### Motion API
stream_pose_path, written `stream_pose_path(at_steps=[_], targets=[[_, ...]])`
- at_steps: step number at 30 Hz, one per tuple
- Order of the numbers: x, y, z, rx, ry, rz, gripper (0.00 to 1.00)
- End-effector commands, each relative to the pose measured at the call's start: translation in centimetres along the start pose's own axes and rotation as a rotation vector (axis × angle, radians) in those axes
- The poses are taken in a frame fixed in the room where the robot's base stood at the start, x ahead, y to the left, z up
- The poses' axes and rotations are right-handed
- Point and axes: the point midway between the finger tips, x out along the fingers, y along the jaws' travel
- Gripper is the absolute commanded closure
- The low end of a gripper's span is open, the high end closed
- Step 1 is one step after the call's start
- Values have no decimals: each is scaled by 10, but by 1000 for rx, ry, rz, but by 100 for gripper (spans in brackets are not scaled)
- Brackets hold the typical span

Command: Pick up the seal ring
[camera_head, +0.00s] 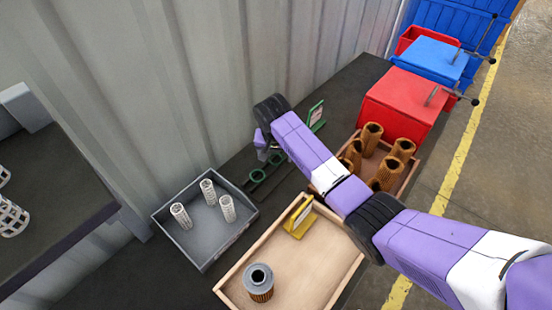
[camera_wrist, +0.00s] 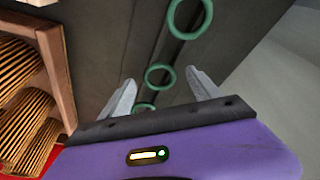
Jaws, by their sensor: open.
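Green seal rings lie in a row on a dark rail. In the wrist view one ring (camera_wrist: 147,77) is between my two fingertips in the picture, one (camera_wrist: 171,18) is farther up, and one (camera_wrist: 144,104) is partly hidden by my gripper's body. In the head view a green ring (camera_head: 251,176) shows just below my gripper (camera_head: 262,150). My gripper, also in the wrist view (camera_wrist: 160,77), is open and holds nothing. Its fingers do not visibly touch a ring; the height gap is hard to tell.
A grey tray (camera_head: 205,262) holds white cartridges. A wooden crate (camera_wrist: 54,57) of brown pleated cartridges stands beside the rings. A red bin (camera_head: 405,105) and corrugated wall (camera_head: 200,80) are near.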

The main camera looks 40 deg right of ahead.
Motion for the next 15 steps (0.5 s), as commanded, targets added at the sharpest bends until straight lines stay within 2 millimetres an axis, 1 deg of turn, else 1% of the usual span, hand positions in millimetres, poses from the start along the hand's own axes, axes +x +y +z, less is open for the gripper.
stream_pose_path(at_steps=[2, 3, 5, 9, 12, 15], targets=[[0, 0, 0, 0, 0, 0, 28], [0, 0, 0, 0, 0, 0, 36], [0, 0, 0, 0, 0, 0, 47], [0, 0, 0, 0, 0, 0, 75], [0, 0, 0, 0, 0, 0, 92], [0, 0, 0, 0, 0, 0, 92]])
